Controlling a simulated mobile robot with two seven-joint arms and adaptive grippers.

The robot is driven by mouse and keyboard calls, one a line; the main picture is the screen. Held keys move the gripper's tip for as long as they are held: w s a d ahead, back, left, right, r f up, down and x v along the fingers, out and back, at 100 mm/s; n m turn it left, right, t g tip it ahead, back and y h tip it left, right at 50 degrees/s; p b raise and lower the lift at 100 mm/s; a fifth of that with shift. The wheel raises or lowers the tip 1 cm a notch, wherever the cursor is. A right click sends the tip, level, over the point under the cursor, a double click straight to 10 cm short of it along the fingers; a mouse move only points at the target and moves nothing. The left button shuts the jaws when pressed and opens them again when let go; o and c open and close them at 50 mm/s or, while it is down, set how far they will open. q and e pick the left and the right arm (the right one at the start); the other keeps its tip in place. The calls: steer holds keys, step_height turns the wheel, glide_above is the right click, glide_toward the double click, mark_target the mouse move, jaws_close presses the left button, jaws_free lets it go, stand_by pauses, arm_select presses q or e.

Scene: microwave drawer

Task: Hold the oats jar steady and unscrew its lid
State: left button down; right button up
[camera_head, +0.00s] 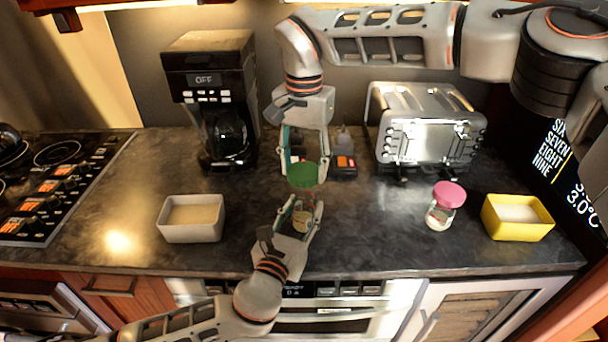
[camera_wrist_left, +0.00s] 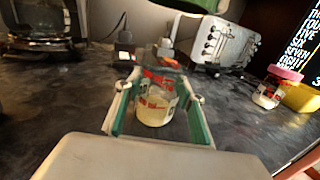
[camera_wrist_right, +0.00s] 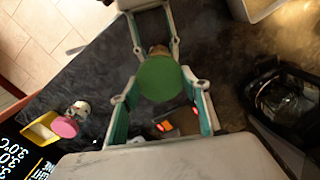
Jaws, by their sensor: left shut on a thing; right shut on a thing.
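The glass jar (camera_head: 302,217) with a red and white label and pale contents stands upright between the fingers of my left gripper (camera_head: 304,211), which is shut on its body. It also shows in the left wrist view (camera_wrist_left: 155,104), where its glass top looks uncovered. The round green lid (camera_head: 303,176) is above the jar and appears apart from it. My right gripper (camera_head: 303,170) comes down from above and is shut on the lid. In the right wrist view the lid (camera_wrist_right: 160,79) hides most of the jar.
A second jar with a pink lid (camera_head: 449,194) stands to the right, beside a yellow bowl (camera_head: 518,232). A white bowl (camera_head: 191,233) is at left. A coffee maker (camera_head: 211,60) and toaster (camera_head: 430,140) stand behind. Counter between white bowl and left gripper is clear.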

arm_select(q)
steer(key=c, duration=1.2)
jaws_free()
